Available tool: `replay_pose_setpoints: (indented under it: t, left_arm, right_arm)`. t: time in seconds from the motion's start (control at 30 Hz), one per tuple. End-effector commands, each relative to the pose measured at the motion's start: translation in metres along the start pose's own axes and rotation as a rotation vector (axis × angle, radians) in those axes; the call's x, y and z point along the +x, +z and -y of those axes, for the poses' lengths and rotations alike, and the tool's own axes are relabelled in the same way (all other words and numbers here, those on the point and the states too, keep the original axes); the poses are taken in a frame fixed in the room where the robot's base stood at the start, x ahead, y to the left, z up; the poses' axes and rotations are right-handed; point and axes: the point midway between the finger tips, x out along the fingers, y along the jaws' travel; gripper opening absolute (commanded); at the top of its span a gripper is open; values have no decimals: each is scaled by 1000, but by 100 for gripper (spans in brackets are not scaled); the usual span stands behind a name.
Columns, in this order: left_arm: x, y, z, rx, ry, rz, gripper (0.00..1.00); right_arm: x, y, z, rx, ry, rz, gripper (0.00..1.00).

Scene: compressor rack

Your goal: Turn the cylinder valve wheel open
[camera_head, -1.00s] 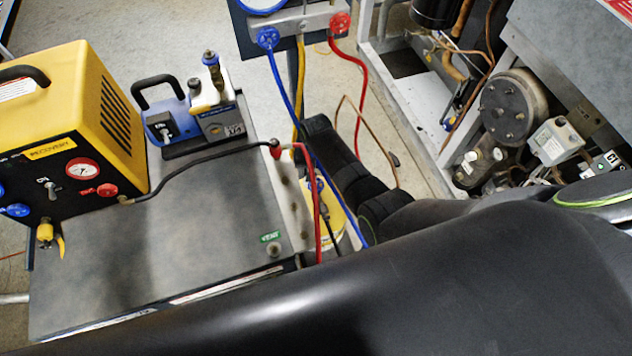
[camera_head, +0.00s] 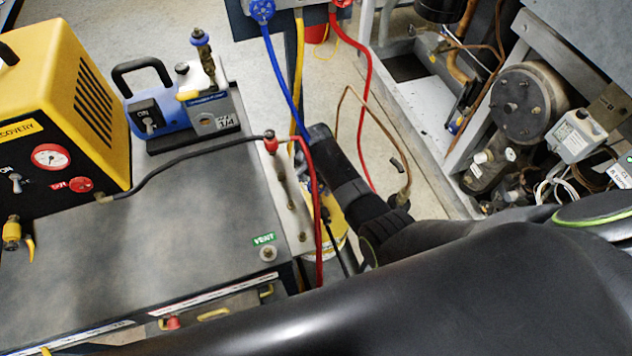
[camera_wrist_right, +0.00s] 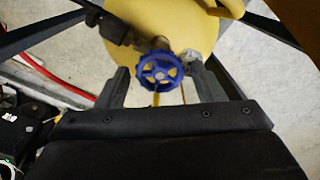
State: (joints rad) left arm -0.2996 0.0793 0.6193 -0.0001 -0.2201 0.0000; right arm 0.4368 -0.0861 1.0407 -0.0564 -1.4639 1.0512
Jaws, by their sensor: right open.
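The blue valve wheel (camera_wrist_right: 161,71) shows in the right wrist view, on a brass valve on top of the yellow cylinder (camera_wrist_right: 160,18). My right gripper (camera_wrist_right: 160,82) is open, with one finger on each side of the wheel; contact cannot be told. In the head view a small part of the yellow cylinder (camera_head: 333,247) shows beside the cart, behind my black right arm. The wheel and the right fingertips are hidden there. My left gripper is not in view.
A cart (camera_head: 200,220) carries the yellow recovery machine (camera_head: 60,90) and a blue pump (camera_head: 185,105). A red hose (camera_head: 318,220) and a blue hose (camera_head: 284,80) hang close to my right arm. The compressor rack (camera_head: 515,105) stands at the right.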

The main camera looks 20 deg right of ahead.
Motion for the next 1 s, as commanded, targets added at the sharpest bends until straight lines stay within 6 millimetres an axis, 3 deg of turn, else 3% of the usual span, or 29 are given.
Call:
replay_pose_setpoints:
  t: [0.5, 1.0]
  left_arm:
    - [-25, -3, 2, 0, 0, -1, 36]
    - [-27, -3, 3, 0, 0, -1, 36]
  right_arm:
    - [-2, 0, 0, 525, 0, 0, 62]
    - [0, 0, 0, 634, 0, 0, 62]
